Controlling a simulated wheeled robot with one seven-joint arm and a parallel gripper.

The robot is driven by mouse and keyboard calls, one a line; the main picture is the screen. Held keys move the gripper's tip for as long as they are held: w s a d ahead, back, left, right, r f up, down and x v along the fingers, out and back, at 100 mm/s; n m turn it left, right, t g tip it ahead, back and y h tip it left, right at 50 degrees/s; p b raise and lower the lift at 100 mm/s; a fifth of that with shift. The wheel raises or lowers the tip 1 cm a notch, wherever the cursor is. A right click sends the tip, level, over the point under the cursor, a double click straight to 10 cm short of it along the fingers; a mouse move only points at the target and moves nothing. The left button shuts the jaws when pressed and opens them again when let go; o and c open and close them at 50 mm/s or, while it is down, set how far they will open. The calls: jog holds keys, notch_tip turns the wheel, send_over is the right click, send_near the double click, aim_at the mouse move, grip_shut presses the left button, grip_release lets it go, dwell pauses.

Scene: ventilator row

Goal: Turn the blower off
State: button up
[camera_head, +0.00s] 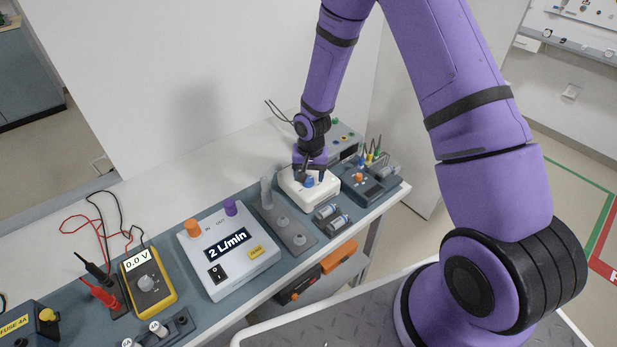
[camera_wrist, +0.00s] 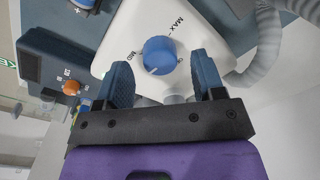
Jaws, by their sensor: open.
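A white box-shaped unit (camera_head: 322,196) with a round blue knob (camera_head: 309,182) stands on the bench under my gripper (camera_head: 311,174). I take it for the blower. In the wrist view the blue knob (camera_wrist: 159,55) sits on the white top (camera_wrist: 205,30), with printed marks MID and MAX beside it. The knob's pointer is hard to read. My gripper (camera_wrist: 161,64) is open, its two blue-grey fingers on either side of the knob, with visible gaps. I cannot tell whether the fingertips are level with it. The gripper partly hides the unit in the head view.
A grey corrugated hose (camera_wrist: 262,45) runs right beside the unit. A dark box with an orange knob (camera_head: 359,178) stands to its right in the head view. A flow meter reading 2 L/min (camera_head: 228,245), with a rocker switch, and a yellow multimeter (camera_head: 147,282) stand to the left.

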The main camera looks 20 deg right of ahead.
jog(key=shift+f, duration=0.75)
jog(key=c, duration=0.9)
jog(key=shift+c, duration=0.2)
jog(key=shift+n, duration=0.3)
